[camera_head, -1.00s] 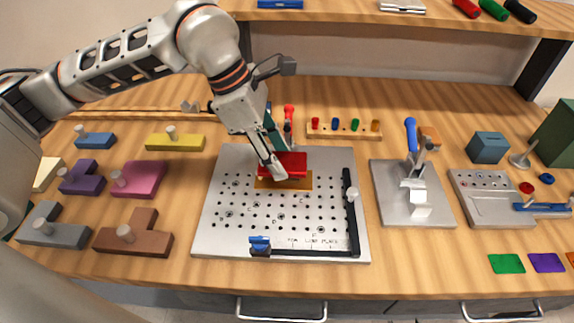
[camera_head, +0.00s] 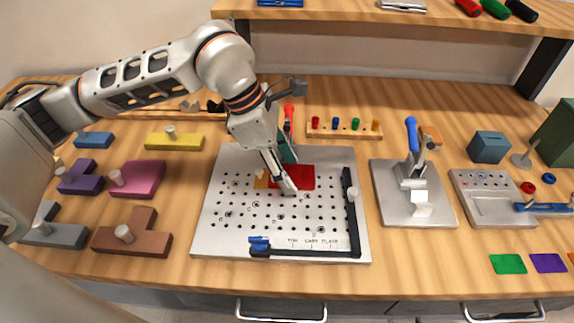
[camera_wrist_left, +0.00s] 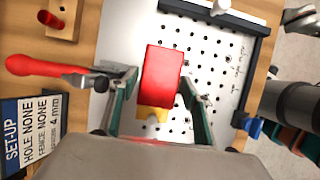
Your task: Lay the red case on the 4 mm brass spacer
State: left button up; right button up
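The red case (camera_head: 305,176) is over the right part of the yellow brass spacer (camera_head: 262,181) on the perforated plate (camera_head: 230,215). In the left wrist view the case (camera_wrist_left: 160,75) sits between my fingers, and a piece of the spacer (camera_wrist_left: 152,115) shows at its near end. The fingers hide part of the case and spacer in the head view. Whether the case touches the spacer, I cannot tell. My right gripper is not in view.
A black L-shaped fence (camera_head: 353,225) lines the plate's right and front edges. A red-handled tool (camera_head: 289,112) stands just behind the gripper. A set-up card (camera_wrist_left: 35,130) reads hole none, fence none, spacer 4 mm. A blue-handled clamp fixture (camera_head: 412,175) stands to the right.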

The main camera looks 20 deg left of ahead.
pick_arm(q)
jog(key=shift+a+r, duration=0.15)
jog(key=shift+r, duration=0.4)
jog(key=p+v, duration=0.1)
jog(key=v, duration=1)
jog(key=shift+r, duration=0.15)
